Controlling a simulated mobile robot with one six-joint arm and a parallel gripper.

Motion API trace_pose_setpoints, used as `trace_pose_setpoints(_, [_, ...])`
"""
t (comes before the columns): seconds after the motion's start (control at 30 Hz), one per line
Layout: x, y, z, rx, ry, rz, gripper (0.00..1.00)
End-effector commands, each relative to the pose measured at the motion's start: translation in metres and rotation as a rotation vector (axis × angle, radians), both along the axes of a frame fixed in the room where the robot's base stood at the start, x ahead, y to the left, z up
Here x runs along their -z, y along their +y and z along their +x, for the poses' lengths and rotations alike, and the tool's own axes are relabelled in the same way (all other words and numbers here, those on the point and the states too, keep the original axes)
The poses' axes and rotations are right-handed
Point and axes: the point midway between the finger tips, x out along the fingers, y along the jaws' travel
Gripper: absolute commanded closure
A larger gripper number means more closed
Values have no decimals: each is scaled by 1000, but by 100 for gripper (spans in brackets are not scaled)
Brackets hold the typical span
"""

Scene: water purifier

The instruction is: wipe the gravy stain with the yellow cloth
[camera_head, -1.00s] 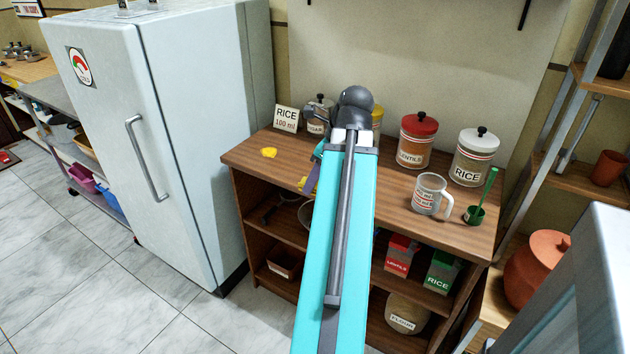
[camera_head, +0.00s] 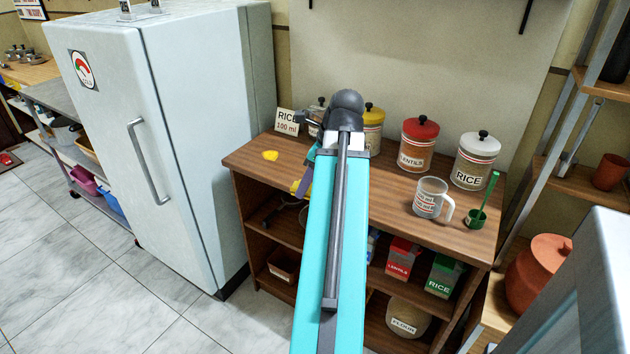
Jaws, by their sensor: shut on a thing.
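A small flat yellow patch (camera_head: 270,155), which looks like the gravy stain, lies on the left part of the wooden cabinet top. The yellow cloth (camera_head: 297,188) shows as a small piece near the cabinet's front edge, right of and nearer than the patch. My gripper (camera_head: 303,184) is at the cloth, shut on it, and partly hidden by my teal arm. The cloth appears apart from the patch. Whether it touches the wood I cannot tell.
The cabinet top (camera_head: 388,205) also bears a rice sign (camera_head: 287,122), lidded jars such as lentils (camera_head: 416,146) and rice (camera_head: 473,162), a clear mug (camera_head: 430,198) and a green scoop (camera_head: 478,214). A fridge (camera_head: 170,130) stands close on the left. Shelving is on the right.

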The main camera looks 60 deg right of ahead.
Motion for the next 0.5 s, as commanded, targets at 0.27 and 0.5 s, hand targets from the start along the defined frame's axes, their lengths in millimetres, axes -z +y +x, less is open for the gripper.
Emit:
trace_pose_setpoints(0.27, [10, 31, 63, -258, 1, 1, 75])
trace_pose_setpoints(0.5, [21, 69, 117, -503, 1, 1, 75])
